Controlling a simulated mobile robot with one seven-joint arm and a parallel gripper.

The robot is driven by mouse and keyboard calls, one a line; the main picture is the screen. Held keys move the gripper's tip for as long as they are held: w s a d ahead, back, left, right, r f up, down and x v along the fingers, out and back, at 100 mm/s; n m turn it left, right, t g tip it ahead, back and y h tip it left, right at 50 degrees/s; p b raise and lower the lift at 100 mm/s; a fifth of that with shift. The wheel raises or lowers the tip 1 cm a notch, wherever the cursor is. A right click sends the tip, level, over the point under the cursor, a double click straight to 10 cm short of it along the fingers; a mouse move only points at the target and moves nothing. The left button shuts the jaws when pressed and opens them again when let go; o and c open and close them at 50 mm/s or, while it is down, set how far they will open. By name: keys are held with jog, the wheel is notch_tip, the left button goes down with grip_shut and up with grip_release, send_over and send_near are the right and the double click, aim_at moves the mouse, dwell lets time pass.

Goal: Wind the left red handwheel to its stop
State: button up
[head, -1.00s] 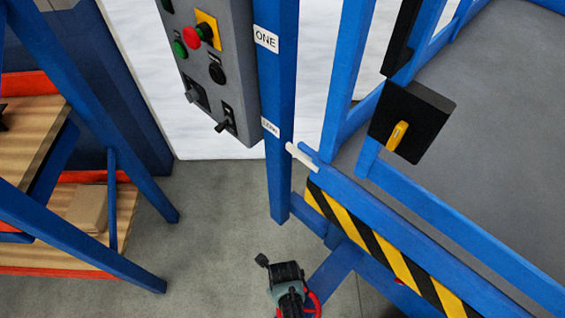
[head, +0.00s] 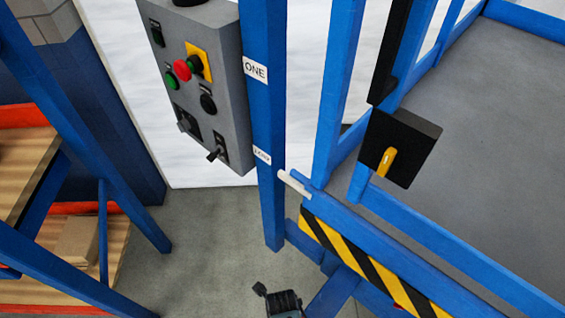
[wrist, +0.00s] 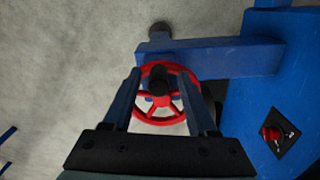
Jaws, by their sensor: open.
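In the wrist view the red handwheel (wrist: 160,119) has several spokes and a dark hub, and sits by a blue beam. My gripper (wrist: 159,72) is open, with one blue finger on each side of the hub, overlapping the wheel in the picture. I cannot tell whether the fingers touch it. In the head view only the dark top of my wrist shows at the bottom edge. The handwheel is out of that frame.
The blue beam (wrist: 235,58) runs right to a blue surface with a red knob (wrist: 271,133). In the head view, a grey control box (head: 215,90), a black box with a yellow lever (head: 400,147), a striped barrier (head: 355,262) and a shelf rack (head: 95,125) surround open floor (head: 205,255).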

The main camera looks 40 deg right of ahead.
jog(key=shift+r, duration=0.1)
notch_tip(320, 180, up, 13)
jog(key=p, duration=0.2)
jog(key=shift+p, duration=0.4)
dwell(0.4)
